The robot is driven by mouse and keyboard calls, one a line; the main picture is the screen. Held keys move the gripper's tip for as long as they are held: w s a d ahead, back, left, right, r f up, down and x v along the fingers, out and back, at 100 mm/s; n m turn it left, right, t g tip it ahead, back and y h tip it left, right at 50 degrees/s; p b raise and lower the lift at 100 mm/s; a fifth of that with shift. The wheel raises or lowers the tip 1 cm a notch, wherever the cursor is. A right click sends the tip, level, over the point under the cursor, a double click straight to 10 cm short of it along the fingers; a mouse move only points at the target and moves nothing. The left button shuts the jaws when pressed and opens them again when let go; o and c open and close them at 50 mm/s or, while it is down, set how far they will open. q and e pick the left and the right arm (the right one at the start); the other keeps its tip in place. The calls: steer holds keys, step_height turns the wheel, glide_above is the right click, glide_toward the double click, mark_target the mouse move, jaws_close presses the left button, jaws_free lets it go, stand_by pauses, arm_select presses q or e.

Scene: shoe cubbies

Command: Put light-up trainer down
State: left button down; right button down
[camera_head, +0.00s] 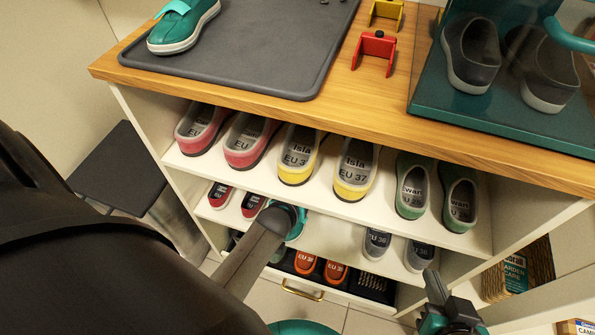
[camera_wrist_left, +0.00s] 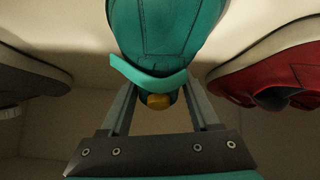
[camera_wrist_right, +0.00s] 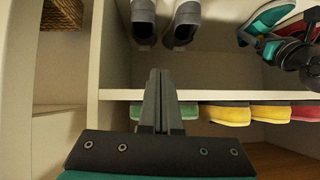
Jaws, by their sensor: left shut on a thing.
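My left gripper (camera_head: 282,216) is shut on a teal trainer (camera_head: 297,222) in the middle shelf row of the cubby, between red shoes and grey shoes. In the left wrist view the teal trainer (camera_wrist_left: 165,30) fills the space between the fingers, with a strap and a small yellow part towards me. I cannot tell whether its sole touches the shelf. A matching teal trainer (camera_head: 183,27) stands on the grey mat on top. My right gripper (camera_head: 443,305) is low in front of the cubby's right side; in the right wrist view its fingers (camera_wrist_right: 158,82) are together and empty.
Red shoes (camera_head: 252,205) and grey shoes (camera_head: 376,243) flank the held trainer. Several pink, yellow and green shoes fill the shelf above. Orange shoes (camera_head: 320,268) sit below. The middle shelf has bare room (camera_head: 335,235) left of the grey shoes. A teal-framed case (camera_head: 500,115) stands on top.

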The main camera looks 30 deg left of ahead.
arm_select(q)
steer(key=shift+f, duration=0.1)
steer(key=shift+c, duration=0.5)
jaws_free()
